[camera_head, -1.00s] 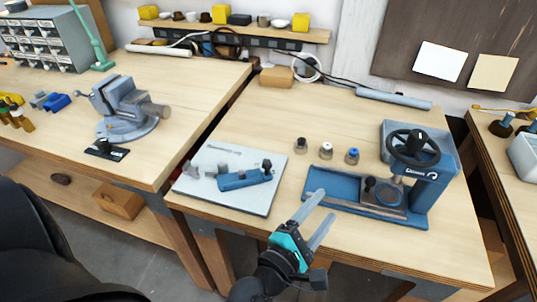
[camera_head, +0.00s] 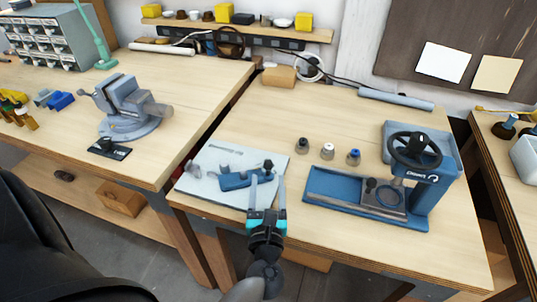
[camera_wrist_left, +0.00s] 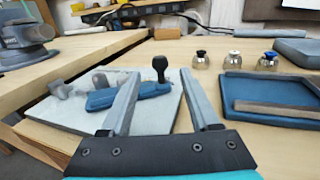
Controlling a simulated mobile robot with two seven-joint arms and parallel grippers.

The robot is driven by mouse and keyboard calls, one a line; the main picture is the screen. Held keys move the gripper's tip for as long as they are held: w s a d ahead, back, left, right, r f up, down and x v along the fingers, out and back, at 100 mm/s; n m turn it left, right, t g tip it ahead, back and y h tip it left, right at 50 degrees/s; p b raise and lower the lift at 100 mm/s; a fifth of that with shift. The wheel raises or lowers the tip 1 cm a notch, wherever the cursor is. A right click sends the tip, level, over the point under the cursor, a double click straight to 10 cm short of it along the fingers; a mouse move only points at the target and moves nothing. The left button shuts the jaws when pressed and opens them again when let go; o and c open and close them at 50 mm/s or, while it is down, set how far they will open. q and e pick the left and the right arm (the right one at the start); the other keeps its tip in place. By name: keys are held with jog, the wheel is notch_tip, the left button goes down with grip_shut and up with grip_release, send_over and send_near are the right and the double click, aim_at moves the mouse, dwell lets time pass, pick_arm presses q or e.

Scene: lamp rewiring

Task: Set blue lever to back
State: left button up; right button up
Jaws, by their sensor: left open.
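The blue lever (camera_head: 234,181) lies on a pale square board (camera_head: 212,196) near the front left of the middle bench. A dark upright knob (camera_head: 268,164) stands at its right end. My left gripper (camera_head: 267,181) is open and empty at the board's right edge, its fingers pointing away from me toward the knob. In the left wrist view the blue lever (camera_wrist_left: 101,99) shows partly behind the left finger. The knob (camera_wrist_left: 160,66) appears between the fingertips, seemingly just beyond them. I cannot tell whether they touch it. My right gripper is not in view.
A blue press with a black handwheel (camera_head: 415,150) stands on the right. Several small capped jars, one with a white cap (camera_head: 327,151), stand behind the gripper. A grey vise (camera_head: 128,105) sits on the left bench. Bare wood lies between board and press.

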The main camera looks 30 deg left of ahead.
pick_arm(q)
jog(key=x, duration=0.9)
jog(key=shift+w+a, duration=0.15)
jog(key=shift+w, duration=0.1)
jog(key=shift+c, duration=0.3)
grip_shut()
dwell(0.7)
